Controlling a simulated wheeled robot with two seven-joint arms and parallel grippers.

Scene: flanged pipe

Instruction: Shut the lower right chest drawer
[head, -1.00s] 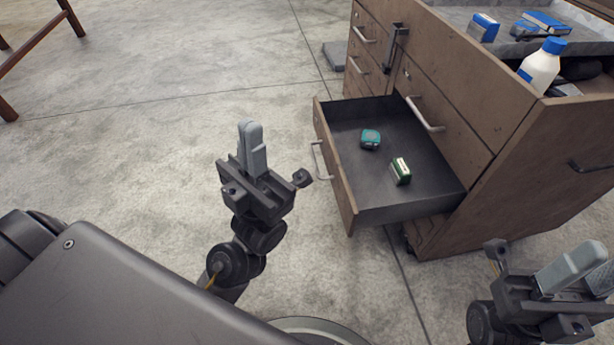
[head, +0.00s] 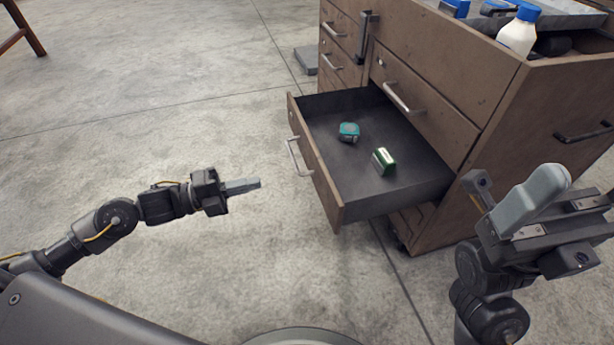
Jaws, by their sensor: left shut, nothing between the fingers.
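The lower right chest drawer (head: 322,188) is pulled out of the brown wooden chest (head: 520,130). Its metal handle (head: 297,157) is on the front panel, facing left. A teal tape measure (head: 348,132) and a small green and white box (head: 384,161) lie inside it. My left gripper (head: 258,184) is shut and empty, left of the drawer front and apart from it, with its fingers pointing right toward the panel. My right gripper (head: 540,195) is in front of the chest's right side, lower right; its fingers overlap from this angle.
The chest top holds a white bottle with a blue cap (head: 519,32) and blue boxes (head: 455,8). A closed drawer with a handle (head: 403,98) is above the open one. Concrete floor (head: 150,100) left of the drawer is clear. A wooden furniture leg (head: 25,28) stands far left.

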